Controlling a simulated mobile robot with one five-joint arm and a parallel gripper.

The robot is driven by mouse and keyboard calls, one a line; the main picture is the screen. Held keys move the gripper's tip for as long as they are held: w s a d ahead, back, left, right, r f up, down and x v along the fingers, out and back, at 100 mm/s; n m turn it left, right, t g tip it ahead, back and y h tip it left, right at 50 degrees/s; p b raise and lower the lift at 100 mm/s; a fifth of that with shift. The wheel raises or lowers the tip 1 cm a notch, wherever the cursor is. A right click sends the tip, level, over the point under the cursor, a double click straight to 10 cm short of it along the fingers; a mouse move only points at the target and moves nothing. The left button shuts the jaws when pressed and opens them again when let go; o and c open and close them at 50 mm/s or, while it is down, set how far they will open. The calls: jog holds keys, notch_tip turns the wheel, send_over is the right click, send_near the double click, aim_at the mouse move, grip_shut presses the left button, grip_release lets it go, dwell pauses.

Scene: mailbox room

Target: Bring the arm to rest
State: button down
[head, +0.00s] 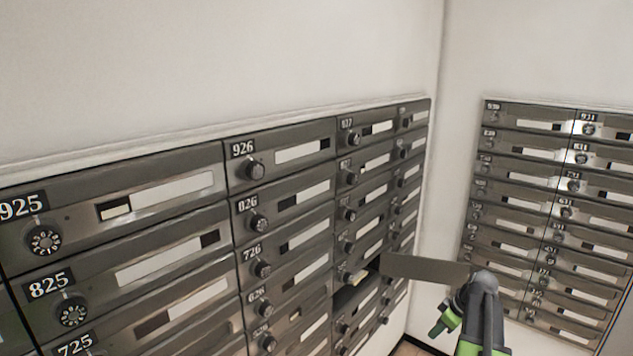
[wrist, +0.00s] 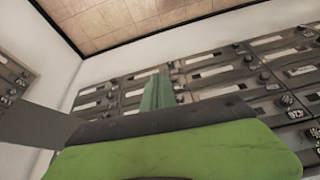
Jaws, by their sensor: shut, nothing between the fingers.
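My gripper (head: 437,328) shows at the lower right of the head view, with green fingers beside my grey and green arm. It is shut and empty. In the wrist view its green fingers (wrist: 157,78) are together in front of the mailbox fronts. A grey mailbox door (head: 425,267) stands swung open, sticking out from the left bank toward my arm. My arm overlaps its right end in the head view; I cannot tell whether they touch. The door also shows at the left of the wrist view (wrist: 35,127). Something pale (head: 357,278) shows at the open compartment.
The left mailbox bank (head: 130,237) fills the lower left of the head view. A second bank (head: 550,215) covers the right wall. The white walls above are bare. Wooden floor (wrist: 150,22) shows at the top of the wrist view.

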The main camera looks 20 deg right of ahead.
jog(key=a+f+m+g+h, duration=0.1)
jog(key=a+m+g, duration=0.1)
jog(key=a, duration=1.9)
jog(key=a+f+m+g+h, duration=0.1)
jog(key=a+m, duration=0.2)
jog(key=a, duration=1.8)
jog(key=shift+f+m+g+b, duration=0.3)
jog(key=shift+f+g+b, duration=0.1)
jog(key=shift+b, duration=0.05)
